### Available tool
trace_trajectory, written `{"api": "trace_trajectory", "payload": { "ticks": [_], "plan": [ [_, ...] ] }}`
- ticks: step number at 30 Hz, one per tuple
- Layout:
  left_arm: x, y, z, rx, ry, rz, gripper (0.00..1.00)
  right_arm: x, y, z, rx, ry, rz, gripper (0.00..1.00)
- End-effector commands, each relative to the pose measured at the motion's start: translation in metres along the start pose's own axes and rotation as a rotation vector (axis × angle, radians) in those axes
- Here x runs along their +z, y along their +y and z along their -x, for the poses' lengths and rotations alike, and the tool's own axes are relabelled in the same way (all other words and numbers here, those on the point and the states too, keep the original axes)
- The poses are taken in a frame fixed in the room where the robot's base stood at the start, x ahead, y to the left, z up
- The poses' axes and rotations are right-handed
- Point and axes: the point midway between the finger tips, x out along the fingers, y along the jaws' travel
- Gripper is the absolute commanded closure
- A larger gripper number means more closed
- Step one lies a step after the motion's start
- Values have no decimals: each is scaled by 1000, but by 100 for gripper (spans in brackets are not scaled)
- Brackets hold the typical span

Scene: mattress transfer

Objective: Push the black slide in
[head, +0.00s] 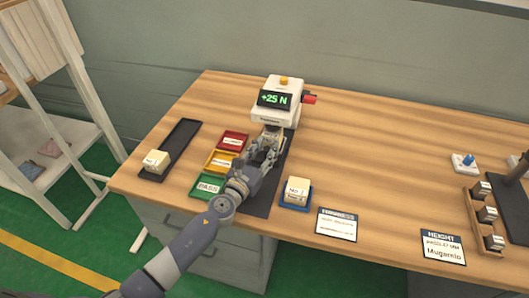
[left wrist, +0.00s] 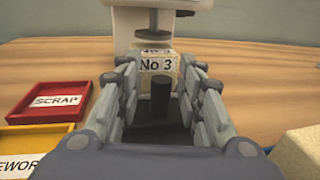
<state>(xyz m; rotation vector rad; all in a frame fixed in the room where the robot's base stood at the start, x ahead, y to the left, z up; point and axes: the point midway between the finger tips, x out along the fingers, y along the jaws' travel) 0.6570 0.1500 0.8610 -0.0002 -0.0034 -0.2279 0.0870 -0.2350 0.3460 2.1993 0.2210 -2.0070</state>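The black slide (left wrist: 155,133) lies in front of the tester (head: 280,100), with a short upright black post (left wrist: 160,97) on it. A foam block marked No 3 (left wrist: 157,66) sits behind the post, under the tester's round pressing plate. The tester display reads +25 N. My left gripper (head: 268,143) is just in front of the tester. In the left wrist view its fingers (left wrist: 160,88) are apart on either side of the post, with a gap visible on both sides. My right gripper is out of view.
Red (head: 233,139), yellow (head: 217,162) and green (head: 203,190) trays lie left of my arm. A black tray (head: 180,138) holds a block at far left. A blue tray (head: 284,205) with block No 2 is close on the right. The table's middle right is clear.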

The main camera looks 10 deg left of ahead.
Motion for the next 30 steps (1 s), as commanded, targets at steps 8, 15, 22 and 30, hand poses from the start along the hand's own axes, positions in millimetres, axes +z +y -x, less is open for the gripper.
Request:
{"api": "trace_trajectory", "payload": {
  "ticks": [8, 15, 22, 30],
  "plan": [
    [-2, -1, 1, -2, 3, 0, 62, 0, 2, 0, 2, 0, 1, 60],
    [-4, -1, 21, -2, 5, 0, 62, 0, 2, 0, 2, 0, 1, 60],
    [-3, -1, 65, -3, 6, 0, 62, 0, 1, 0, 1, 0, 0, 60],
    [-3, -1, 106, -3, 6, -1, 62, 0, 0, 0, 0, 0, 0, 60]
  ]
}}
